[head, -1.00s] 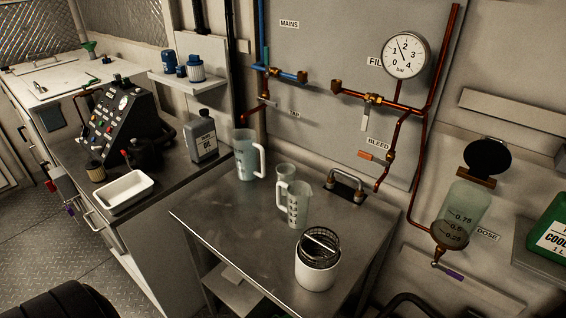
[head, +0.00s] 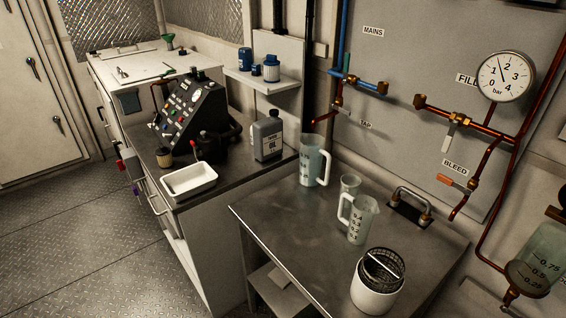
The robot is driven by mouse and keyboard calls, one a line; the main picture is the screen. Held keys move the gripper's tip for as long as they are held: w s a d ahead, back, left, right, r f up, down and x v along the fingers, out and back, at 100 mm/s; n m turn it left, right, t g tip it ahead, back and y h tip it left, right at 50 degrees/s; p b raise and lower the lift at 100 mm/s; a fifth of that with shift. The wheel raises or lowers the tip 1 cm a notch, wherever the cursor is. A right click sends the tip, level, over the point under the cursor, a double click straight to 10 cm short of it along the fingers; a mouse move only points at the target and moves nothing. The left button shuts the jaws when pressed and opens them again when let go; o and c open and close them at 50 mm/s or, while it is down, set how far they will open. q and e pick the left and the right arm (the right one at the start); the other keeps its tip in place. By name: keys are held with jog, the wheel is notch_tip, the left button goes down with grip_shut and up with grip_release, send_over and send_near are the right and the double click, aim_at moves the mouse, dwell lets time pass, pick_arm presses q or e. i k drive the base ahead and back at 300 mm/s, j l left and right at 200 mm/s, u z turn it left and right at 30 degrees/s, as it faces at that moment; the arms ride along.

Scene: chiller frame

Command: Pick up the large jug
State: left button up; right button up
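The large jug (head: 311,161) is a tall translucent jug with a white handle on its right side. It stands upright at the back left corner of the metal table (head: 290,222), below the TAP label. A smaller graduated jug (head: 358,222) with its handle on the left stands nearer the front. A small clear cup (head: 349,186) stands between the two jugs. Neither of my grippers shows in the head view.
A white pot with a black mesh basket (head: 375,290) stands at the table's front right. A metal handle fitting (head: 410,207) is at the back. A grey oil bottle (head: 267,138) and a white tray (head: 189,181) sit on the left counter. The table's left front is clear.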

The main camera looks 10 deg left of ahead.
aim_at(314, 164)
jog(key=i+j+z, duration=0.1)
jog(key=j, duration=0.3)
jog(key=i+j+z, duration=0.1)
jog(key=j, duration=0.35)
jog(key=i+j, duration=0.2)
jog(key=j, duration=0.2)
jog(key=i+j+z, duration=0.15)
jog(key=j, duration=0.3)
jog(key=j+z, duration=0.1)
jog(key=j, duration=0.3)
jog(key=i, duration=0.05)
